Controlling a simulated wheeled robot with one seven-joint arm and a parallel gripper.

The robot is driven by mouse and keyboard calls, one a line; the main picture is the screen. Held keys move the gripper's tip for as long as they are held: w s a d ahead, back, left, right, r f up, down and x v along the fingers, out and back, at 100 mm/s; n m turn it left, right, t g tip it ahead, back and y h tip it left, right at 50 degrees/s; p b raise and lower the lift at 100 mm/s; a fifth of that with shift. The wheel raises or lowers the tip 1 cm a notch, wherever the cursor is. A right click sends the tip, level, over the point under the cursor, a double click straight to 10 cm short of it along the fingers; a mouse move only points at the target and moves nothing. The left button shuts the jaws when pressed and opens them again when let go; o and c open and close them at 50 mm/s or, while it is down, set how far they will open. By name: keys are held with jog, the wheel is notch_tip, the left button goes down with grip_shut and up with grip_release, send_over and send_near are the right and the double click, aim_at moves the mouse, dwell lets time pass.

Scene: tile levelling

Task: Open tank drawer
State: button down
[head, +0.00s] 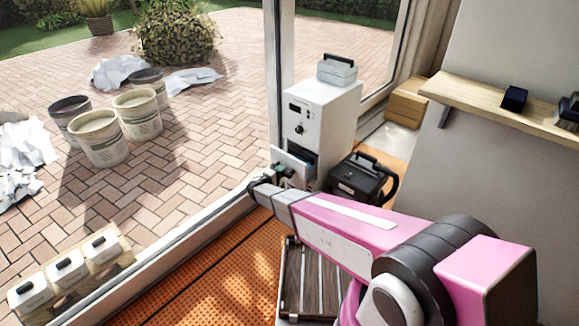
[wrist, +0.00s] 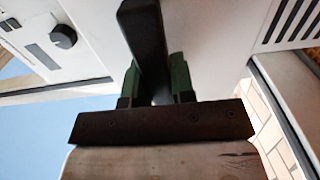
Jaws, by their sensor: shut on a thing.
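The white cabinet (head: 322,112) stands by the window frame, with a display and a dark knob on its front. Its tank drawer (head: 294,158) sits low and stands out from the front, with a dark gap above it and pale blue showing beside it. My gripper (head: 281,173) is at the drawer's front. In the wrist view the green fingers of my gripper (wrist: 155,78) are shut on the dark drawer handle (wrist: 144,35). The knob (wrist: 63,36) shows at upper left there. How far the drawer is out is hard to tell.
A black case with a hose (head: 362,180) stands right of the cabinet. A small grey box with a handle (head: 337,69) rests on top. A slatted dark crate (head: 291,283) lies below my arm on the orange mat (head: 215,278). A wooden shelf (head: 470,103) juts out at right.

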jog(key=v, duration=1.1)
jog(key=shift+s+a, duration=0.25)
jog(key=c, duration=1)
grip_release()
jog(key=shift+o, duration=0.2)
jog(key=v, duration=1)
jog(key=shift+s+a, duration=0.2)
jog(key=shift+s, duration=0.1)
jog(key=shift+f, duration=0.1)
